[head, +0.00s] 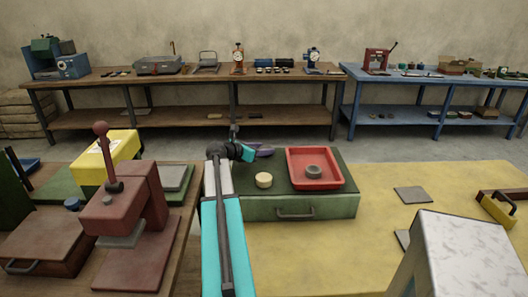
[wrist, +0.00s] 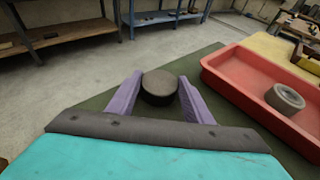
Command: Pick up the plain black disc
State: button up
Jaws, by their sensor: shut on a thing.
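The plain black disc (wrist: 159,88) is a short dark cylinder with a smooth flat top. In the wrist view it sits between the two purple fingers of my gripper (wrist: 160,84), which is shut on its sides. In the head view my gripper (head: 264,151) is at the back left of the green box top (head: 338,157). The disc cannot be made out there, hidden by the gripper. I cannot tell whether the disc touches the box top.
A red tray (head: 300,184) with a grey ring (head: 313,171) stands on the box to the right. A beige disc (head: 263,180) lies nearer on the box. A red press (head: 122,205) stands to the left. The yellow table top (head: 370,240) has free room.

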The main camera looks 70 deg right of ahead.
jog(key=shift+r+b, duration=0.3)
jog(key=shift+r, duration=1.55)
jog(key=s+a, duration=0.2)
jog(key=a, duration=0.2)
jog(key=s+a+b, duration=0.1)
jog(key=s+a, duration=0.1)
jog(key=a, duration=0.2)
jog(key=s+a+b, duration=0.1)
jog(key=s+a, duration=0.2)
jog(key=a, duration=0.1)
jog(key=shift+a+r, duration=0.1)
jog(key=shift+r, duration=0.25)
jog(key=shift+s+a+r+b, duration=0.2)
jog(key=shift+s+a+b, duration=0.25)
jog(key=shift+a+b, duration=0.5)
jog(key=shift+d, duration=0.1)
